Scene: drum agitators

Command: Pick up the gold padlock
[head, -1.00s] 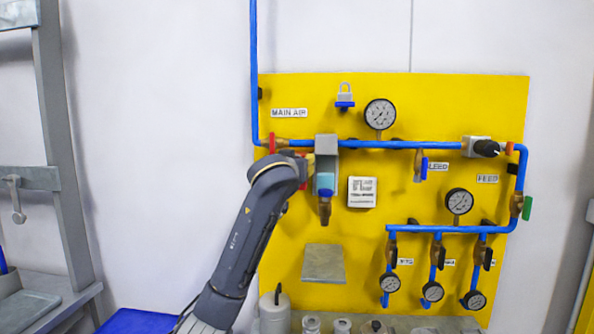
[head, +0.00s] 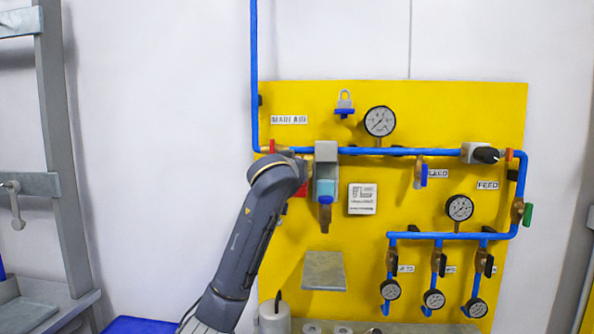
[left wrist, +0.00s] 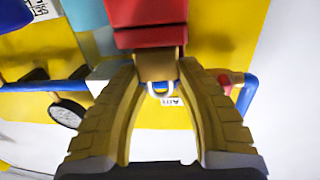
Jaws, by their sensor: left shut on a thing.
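In the left wrist view, a gold block with a pale U-shaped shackle, the gold padlock (left wrist: 160,67), sits between the fingertips of my left gripper (left wrist: 158,64). The fingers are shut on its sides. A red block (left wrist: 150,25) shows directly above it in that view. My right gripper is in neither view.
A grey and light-blue unit (head: 326,170) stands right beside my left wrist.

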